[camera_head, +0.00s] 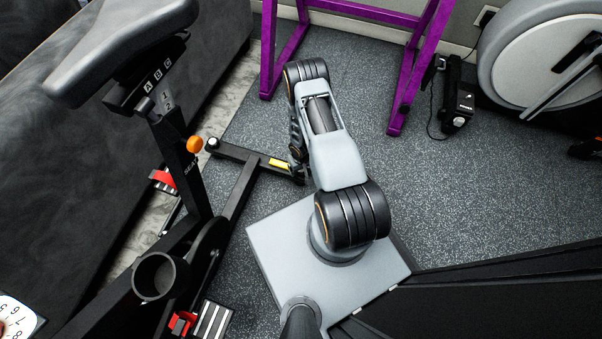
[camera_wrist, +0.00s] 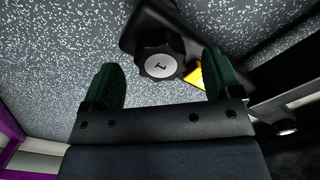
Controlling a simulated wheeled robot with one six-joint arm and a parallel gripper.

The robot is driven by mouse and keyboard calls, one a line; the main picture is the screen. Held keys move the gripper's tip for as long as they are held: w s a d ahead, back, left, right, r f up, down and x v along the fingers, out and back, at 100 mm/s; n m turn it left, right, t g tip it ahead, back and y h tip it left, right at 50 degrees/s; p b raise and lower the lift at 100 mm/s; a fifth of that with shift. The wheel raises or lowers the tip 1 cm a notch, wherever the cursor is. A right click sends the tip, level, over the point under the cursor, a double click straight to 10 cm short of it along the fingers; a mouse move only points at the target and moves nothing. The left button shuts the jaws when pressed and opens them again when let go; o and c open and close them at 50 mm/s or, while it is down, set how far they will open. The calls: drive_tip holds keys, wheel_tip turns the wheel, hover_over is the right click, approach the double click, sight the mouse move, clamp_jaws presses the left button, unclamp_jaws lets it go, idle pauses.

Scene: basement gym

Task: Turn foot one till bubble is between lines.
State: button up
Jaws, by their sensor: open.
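Foot one is a black lobed knob (camera_wrist: 160,64) with a pale cap marked "1", seen in the wrist view. It lies between the two green-padded fingers of my gripper (camera_wrist: 159,60), which stand apart with gaps on both sides. I cannot tell how far the knob is from the fingertips in depth. A yellow level (camera_wrist: 194,78) shows partly beside the knob, and sits on the bike's black floor bar (camera_head: 238,153) in the head view (camera_head: 279,164). Its bubble and lines cannot be made out. In the head view my gripper (camera_head: 297,162) is at the bar's right end, mostly hidden by my arm.
The exercise bike (camera_head: 190,165) stands close on the left, with a dark couch-like block (camera_head: 75,200) behind it. A purple frame (camera_head: 410,75) stands at the back. A rowing or fan machine (camera_head: 540,60) is at the right. Speckled floor (camera_head: 460,190) is free on the right.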

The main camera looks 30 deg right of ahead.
drive_tip(key=shift+f+b, duration=0.5)
drive_tip(key=shift+f, duration=0.45)
drive_tip(key=shift+c, duration=0.2)
drive_tip(key=c, duration=0.9)
drive_tip(key=n+p, duration=0.1)
drive_tip(key=n, duration=0.2)
drive_tip(key=shift+r+p, duration=0.1)
drive_tip(key=shift+p, duration=0.25)
drive_tip(key=n, duration=0.4)
drive_tip(key=shift+w+d+n+p, duration=0.1)
drive_tip(key=shift+d+n+p, duration=0.05)
drive_tip(key=shift+n+p, duration=0.25)
drive_tip(key=shift+n, duration=0.3)
